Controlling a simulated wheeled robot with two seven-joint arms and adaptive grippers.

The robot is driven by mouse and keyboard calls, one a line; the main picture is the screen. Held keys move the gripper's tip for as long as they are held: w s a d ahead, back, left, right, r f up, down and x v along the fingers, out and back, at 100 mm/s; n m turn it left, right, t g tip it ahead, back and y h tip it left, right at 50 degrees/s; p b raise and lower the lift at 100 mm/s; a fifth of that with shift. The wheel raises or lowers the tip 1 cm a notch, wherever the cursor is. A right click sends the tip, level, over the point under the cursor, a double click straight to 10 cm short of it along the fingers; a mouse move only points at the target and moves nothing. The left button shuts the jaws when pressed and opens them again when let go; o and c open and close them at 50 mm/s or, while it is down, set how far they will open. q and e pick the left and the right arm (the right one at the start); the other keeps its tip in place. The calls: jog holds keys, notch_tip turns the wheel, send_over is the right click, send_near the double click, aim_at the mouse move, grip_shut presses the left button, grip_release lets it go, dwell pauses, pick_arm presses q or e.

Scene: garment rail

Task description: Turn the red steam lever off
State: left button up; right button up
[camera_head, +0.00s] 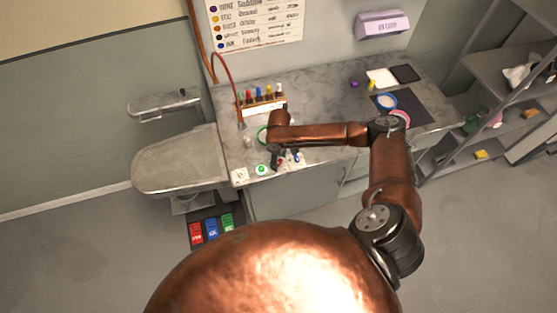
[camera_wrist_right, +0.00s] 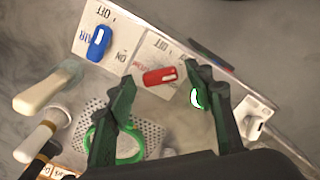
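The red steam lever (camera_wrist_right: 160,76) sits on a white plate marked OFF in the right wrist view, lying nearly sideways in the picture. My right gripper (camera_wrist_right: 158,80) is open, with one dark finger on each side of the lever. I cannot tell whether either finger touches it. In the head view my right gripper (camera_head: 284,160) is small and dark over the front edge of the counter, and largely hides the lever. My left gripper is not in view.
A blue lever (camera_wrist_right: 99,43) on a neighbouring plate is close beside the red one. A green ring (camera_wrist_right: 130,146), a white switch (camera_wrist_right: 254,115) and pale-handled tools (camera_wrist_right: 40,92) are nearby. An ironing board (camera_head: 176,163) stands left of the counter (camera_head: 325,92).

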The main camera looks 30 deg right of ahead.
jog(key=c, duration=1.1)
jog(key=shift+o, duration=0.2)
jog(key=n+p, duration=0.3)
jog(key=shift+r+n, duration=0.15)
jog(key=shift+n, duration=0.15)
jog(key=shift+n+p, duration=0.7)
jog(key=shift+n, duration=0.5)
jog(key=shift+n+p, duration=0.5)
jog(key=shift+n, duration=0.9)
